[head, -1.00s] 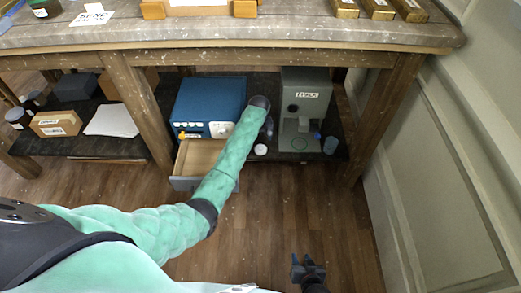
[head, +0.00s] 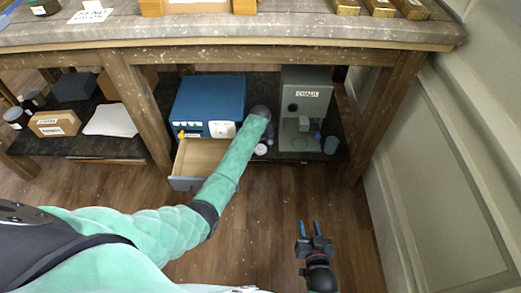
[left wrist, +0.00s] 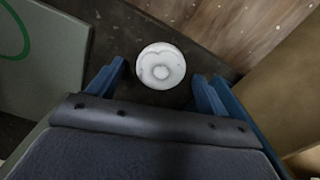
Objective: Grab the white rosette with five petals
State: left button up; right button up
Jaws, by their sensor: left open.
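A small round white thing (left wrist: 161,66), likely the rosette, lies on the dark lower shelf. It has a grey ring and a pale middle; I cannot count petals. In the head view it shows as a small white spot (head: 261,149) beside my left wrist. My left gripper (left wrist: 162,78) is open, its blue fingers on either side of the white thing in the wrist picture; I cannot tell whether they touch it. My left fingers are hidden by the arm in the head view. My right gripper (head: 311,230) is open and empty above the floor.
A blue box (head: 208,103) stands left of my left wrist, above an open drawer (head: 187,183). The table top (head: 230,30) overhangs the shelf. The floor in front is clear.

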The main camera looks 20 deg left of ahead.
pick_arm(q)
jog(key=c, duration=1.1)
jog(key=shift+o, duration=0.2)
jog(key=shift+r, duration=0.1)
